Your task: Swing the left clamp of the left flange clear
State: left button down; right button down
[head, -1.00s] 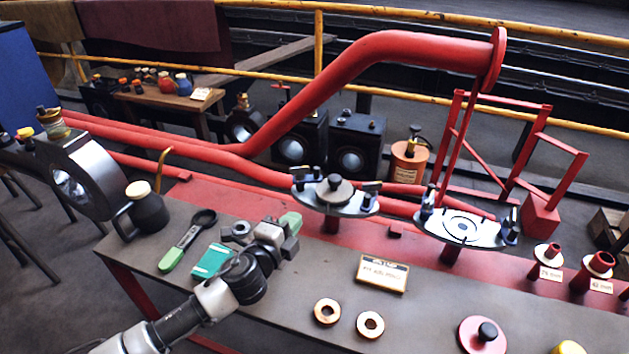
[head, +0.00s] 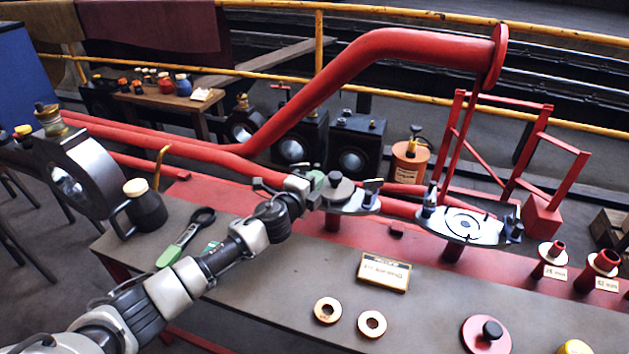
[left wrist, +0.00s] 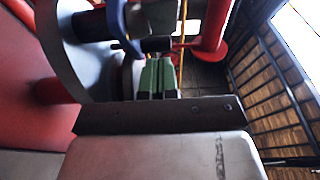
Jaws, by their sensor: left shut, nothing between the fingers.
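The left flange (head: 352,206) is a grey plate on a red stub, with a dark round knob piece (head: 338,192) in its middle. Its right clamp (head: 372,190) stands at the right edge. The left clamp is hidden behind my left gripper (head: 318,181) in the head view. That gripper is at the flange's left edge, shut and empty. In the left wrist view its green fingers (left wrist: 157,76) are together, close to a dark cylindrical part (left wrist: 155,45) and a blue curved part (left wrist: 118,25). I cannot tell whether they touch. My right gripper is not in view.
A big red pipe (head: 390,48) rises behind.

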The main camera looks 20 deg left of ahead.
pick_arm(q)
jog(key=shift+w+a, duration=0.15)
jog(key=shift+w, duration=0.15)
jog(key=shift+w+d+n+y, duration=0.15)
jog(key=shift+n+y, duration=0.2)
jog(key=shift+y, duration=0.15)
jog(key=shift+w+d+n+y, duration=0.1)
jog(key=shift+w+n+y, duration=0.05)
jog(key=shift+n+y, duration=0.3)
jog(key=shift+w+y, duration=0.25)
jog(key=shift+w, duration=0.05)
